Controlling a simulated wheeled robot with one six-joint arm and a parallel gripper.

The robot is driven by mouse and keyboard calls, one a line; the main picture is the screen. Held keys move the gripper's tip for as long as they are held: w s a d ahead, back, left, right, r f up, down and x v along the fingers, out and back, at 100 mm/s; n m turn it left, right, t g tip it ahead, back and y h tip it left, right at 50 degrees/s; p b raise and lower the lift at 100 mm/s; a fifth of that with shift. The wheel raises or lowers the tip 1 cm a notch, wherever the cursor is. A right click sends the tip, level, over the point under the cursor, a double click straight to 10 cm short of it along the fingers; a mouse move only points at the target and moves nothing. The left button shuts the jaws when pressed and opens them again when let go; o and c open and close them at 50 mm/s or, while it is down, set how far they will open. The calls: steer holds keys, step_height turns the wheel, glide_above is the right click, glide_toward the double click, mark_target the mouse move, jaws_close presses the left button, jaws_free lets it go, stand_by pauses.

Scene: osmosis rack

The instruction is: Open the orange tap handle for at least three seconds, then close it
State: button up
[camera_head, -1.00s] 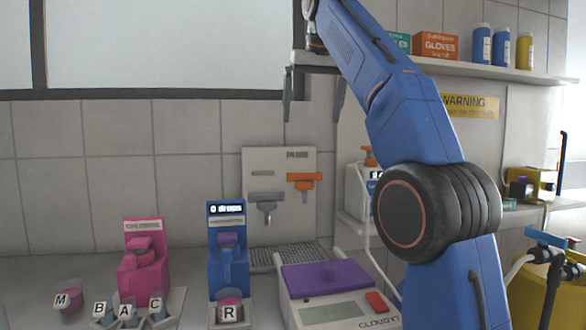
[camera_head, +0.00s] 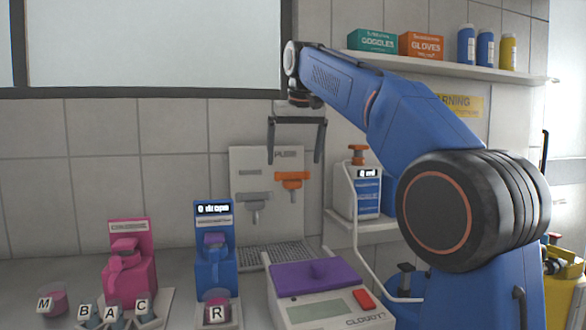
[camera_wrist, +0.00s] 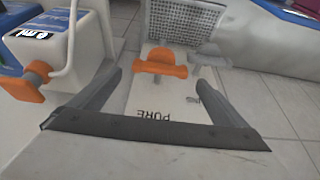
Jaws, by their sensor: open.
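The orange tap handle (camera_head: 292,180) is on the right of a pale wall panel (camera_head: 242,158) marked PURE. It looks roughly level. My gripper (camera_head: 295,162) is open and empty, its two dark fingers pointing down just above the orange handle in the head view. In the wrist view, the orange handle (camera_wrist: 160,64) shows between and just beyond the fingertips (camera_wrist: 160,78). I see no clear contact. A grey handle (camera_head: 254,173) and grey spout (camera_head: 255,200) sit left of the orange one. No water stream is visible.
A drain grate (camera_head: 275,255) lies below the panel. A white dispenser bottle (camera_head: 358,190) with an orange top stands close on the right. A purple-topped balance (camera_head: 318,275), a blue dispenser (camera_head: 214,250) and a pink one (camera_head: 130,260) stand in front. A shelf (camera_head: 440,68) is above.

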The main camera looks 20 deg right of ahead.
mark_target(293, 180)
steer(key=shift+x, duration=2.2)
steer(key=c, duration=1)
